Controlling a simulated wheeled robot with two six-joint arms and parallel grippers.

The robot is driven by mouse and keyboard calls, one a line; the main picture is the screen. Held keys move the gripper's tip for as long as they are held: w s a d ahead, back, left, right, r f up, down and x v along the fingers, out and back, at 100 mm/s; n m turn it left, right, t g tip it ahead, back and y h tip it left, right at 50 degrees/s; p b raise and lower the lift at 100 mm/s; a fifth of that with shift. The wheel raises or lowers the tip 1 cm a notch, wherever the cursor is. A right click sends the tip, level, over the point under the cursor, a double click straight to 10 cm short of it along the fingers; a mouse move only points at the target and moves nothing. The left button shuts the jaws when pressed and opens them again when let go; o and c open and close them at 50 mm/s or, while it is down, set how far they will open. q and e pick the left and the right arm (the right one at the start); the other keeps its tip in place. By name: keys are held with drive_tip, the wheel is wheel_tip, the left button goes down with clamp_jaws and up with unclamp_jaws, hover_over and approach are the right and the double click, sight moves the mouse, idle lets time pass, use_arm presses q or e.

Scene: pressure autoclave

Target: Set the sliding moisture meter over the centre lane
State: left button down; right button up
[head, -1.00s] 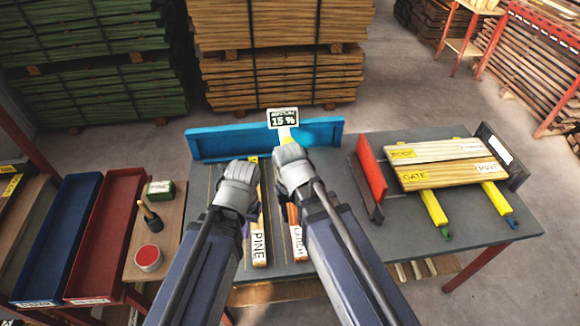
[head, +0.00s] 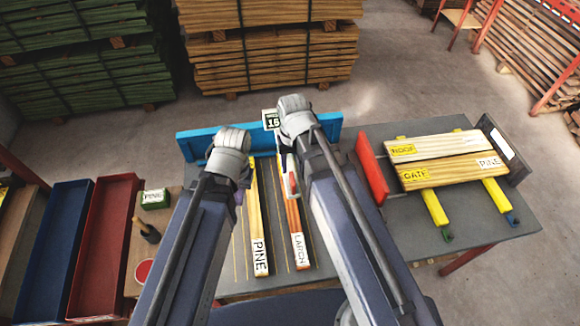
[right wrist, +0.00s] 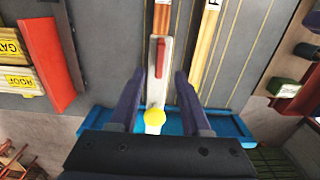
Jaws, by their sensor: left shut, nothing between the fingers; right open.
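The moisture meter's display (head: 271,119), reading 15, stands at the blue rail (head: 215,143) behind the table, partly hidden by my right arm. In the right wrist view, the meter's pale arm (right wrist: 153,85), with a red strip and a yellow knob (right wrist: 155,117), reaches from the rail in line with the larch board (head: 295,235). My right gripper (right wrist: 158,80) is open, one finger each side of the meter arm, with visible gaps. The pine board (head: 259,230) lies left of the larch board in the head view. My left gripper (head: 239,196) is shut and empty, left of the pine board.
Right of the lanes are a red upright plate (head: 371,170) and labelled boards (head: 450,172) on yellow supports. Blue (head: 65,240) and red (head: 104,240) trays stand left, near a brush and a green PINE box (head: 155,199). Stacked timber stands behind.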

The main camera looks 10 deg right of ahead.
sight(292, 178)
drive_tip(key=shift+w, duration=0.15)
drive_tip(key=shift+s, duration=0.2)
wheel_tip(292, 178, down, 8)
drive_tip(key=b, duration=0.8)
drive_tip(key=shift+r, duration=0.15)
clamp_jaws()
drive_tip(key=shift+w, duration=0.1)
idle(0.9)
